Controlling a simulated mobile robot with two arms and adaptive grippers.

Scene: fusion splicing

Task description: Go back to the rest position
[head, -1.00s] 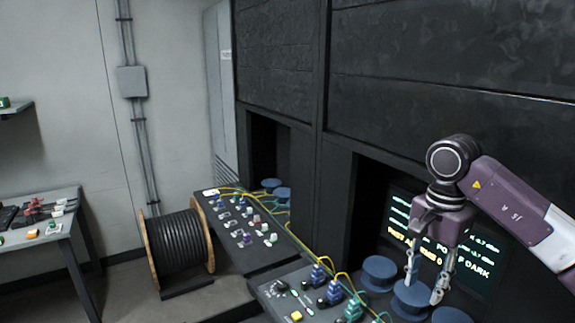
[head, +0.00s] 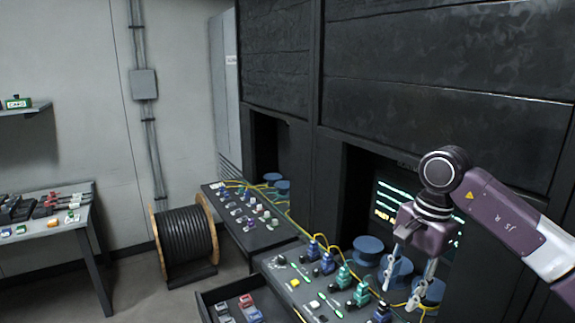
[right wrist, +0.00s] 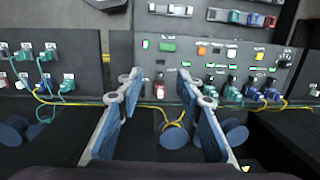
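My right gripper (head: 400,296) is open, its two pale fingers pointing down in front of the blue spools, with nothing between them. My left gripper is not in the head view.
A sloped panel (head: 290,262) with blue and green connectors and yellow fibres lies left of the gripper. An open drawer (head: 208,300) below holds small coloured parts. A cable reel (head: 185,240) stands on the floor, and a side table (head: 82,220) is far left.

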